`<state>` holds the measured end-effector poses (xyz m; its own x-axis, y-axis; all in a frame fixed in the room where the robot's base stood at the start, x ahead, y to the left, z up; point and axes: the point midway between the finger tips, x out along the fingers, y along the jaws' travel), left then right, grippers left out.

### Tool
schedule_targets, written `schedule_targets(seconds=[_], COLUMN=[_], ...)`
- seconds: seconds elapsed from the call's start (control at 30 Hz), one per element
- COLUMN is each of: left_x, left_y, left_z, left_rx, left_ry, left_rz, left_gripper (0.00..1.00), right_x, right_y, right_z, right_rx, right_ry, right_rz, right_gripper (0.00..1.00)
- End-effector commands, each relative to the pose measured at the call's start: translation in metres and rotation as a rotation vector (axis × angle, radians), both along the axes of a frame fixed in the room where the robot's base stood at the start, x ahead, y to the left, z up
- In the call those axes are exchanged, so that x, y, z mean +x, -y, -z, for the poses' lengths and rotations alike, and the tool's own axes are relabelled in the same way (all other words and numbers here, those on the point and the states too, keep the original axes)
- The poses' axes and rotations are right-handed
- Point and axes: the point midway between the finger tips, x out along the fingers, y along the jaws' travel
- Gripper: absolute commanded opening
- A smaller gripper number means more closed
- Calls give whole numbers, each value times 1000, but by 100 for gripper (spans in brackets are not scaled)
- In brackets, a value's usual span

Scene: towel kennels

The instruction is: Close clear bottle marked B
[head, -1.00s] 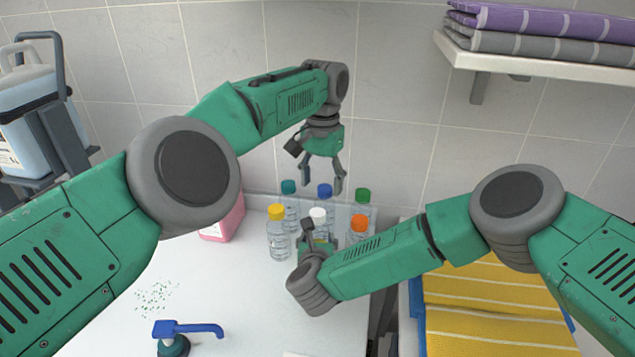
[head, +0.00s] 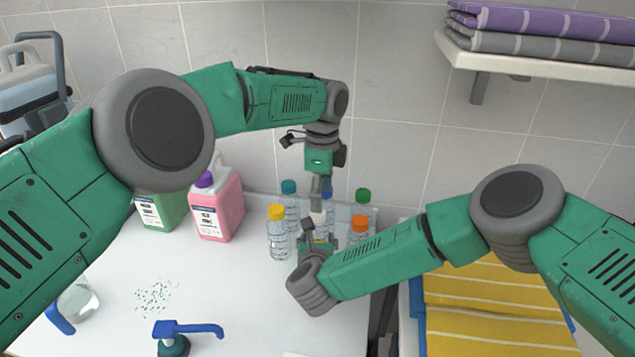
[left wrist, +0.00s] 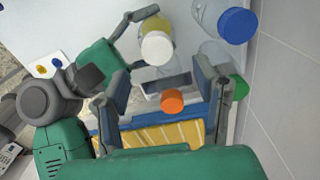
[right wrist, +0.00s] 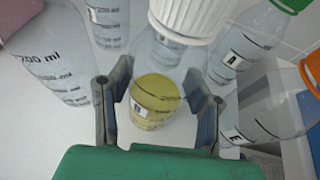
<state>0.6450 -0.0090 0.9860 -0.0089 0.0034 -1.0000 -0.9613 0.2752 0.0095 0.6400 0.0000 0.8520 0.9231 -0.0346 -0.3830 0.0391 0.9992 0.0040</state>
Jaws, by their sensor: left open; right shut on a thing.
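A clear bottle with a white ribbed cap and yellow liquid (right wrist: 156,100) stands among other bottles; it also shows in the left wrist view (left wrist: 157,50). Its white cap (right wrist: 188,16) sits at its top; I cannot tell how tight it is. Its label is partly visible, the letter unclear. My right gripper (right wrist: 158,100) is shut around this bottle's body. My left gripper (head: 321,195) points down above the white cap. In the left wrist view its fingers (left wrist: 165,88) are apart, with nothing between them, and the white cap lies just beyond them.
The green-capped bottle is marked A. A pink jug (head: 217,208) stands left. The wall is close behind.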

Motion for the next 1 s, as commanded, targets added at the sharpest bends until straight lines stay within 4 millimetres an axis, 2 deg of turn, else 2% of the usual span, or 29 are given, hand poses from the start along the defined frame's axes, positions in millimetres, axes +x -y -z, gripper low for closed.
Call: schedule_targets(seconds=[0.2, 0.4, 1.0], left_x=[-3, -3, -1], left_y=[-7, -6, -6], left_z=[10, 53, 51], left_rx=[-1, -2, 4], left_ry=[1, -1, 5], left_rz=[269, 258, -547], left_gripper=[55, 55, 55], right_x=[-1, -1, -1], right_y=[0, 0, 0], right_z=[2, 2, 2], right_rx=[0, 0, -1], right_ry=[-3, -3, -3], right_rz=[0, 0, 0], right_gripper=[0, 0, 0])
